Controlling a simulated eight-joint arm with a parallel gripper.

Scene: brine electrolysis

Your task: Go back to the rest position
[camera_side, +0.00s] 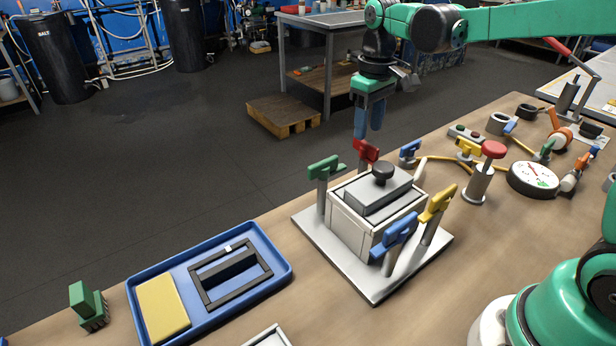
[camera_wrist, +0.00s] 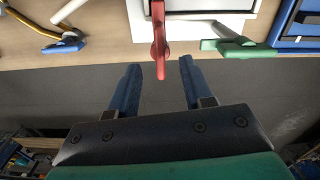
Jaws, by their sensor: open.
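My gripper (camera_side: 368,130) hangs fingers-down on the far side of the grey cell box (camera_side: 352,222), by the red clamp (camera_side: 366,151). In the wrist view my two blue fingers (camera_wrist: 159,66) are spread apart with nothing held. The red clamp handle (camera_wrist: 160,45) shows in line with the gap between them; the exact clearance is hard to tell. The box has a lid with a dark knob (camera_side: 383,172) on top. Green (camera_side: 324,168), yellow (camera_side: 438,203) and blue (camera_side: 395,237) clamps stand around it on a grey base plate (camera_side: 312,232).
A blue tray (camera_side: 283,247) with a yellow pad and a dark frame lies left of the box. A green brush (camera_side: 87,303) stands further left. A red-topped post (camera_side: 483,172), a round gauge (camera_side: 534,179) and hoses crowd the right. Open floor lies beyond the table edge.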

